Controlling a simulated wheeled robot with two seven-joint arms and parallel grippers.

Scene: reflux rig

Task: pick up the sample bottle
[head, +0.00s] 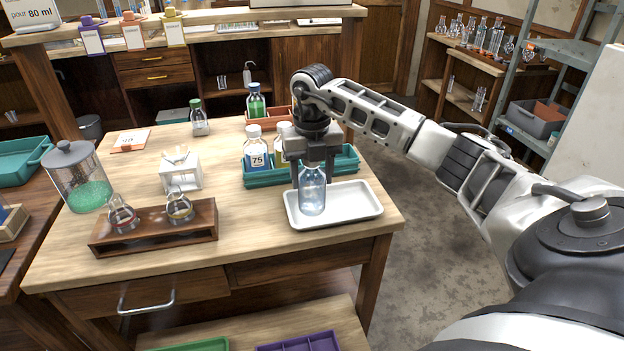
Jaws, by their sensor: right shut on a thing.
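The sample bottle (312,194) is a small clear glass bottle with pale bluish contents. It stands upright at the white tray (363,208) near the table's right front corner. I cannot tell whether its base touches the tray. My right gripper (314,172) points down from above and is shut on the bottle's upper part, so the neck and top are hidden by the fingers. My left gripper is not in view.
Behind the tray, a teal tray (232,184) holds white-capped bottles, one labelled 75 (257,150). A wooden rack (205,231) with two flasks stands at left front. A jar of green beads (81,178) stands at the left edge. The table's front middle is clear.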

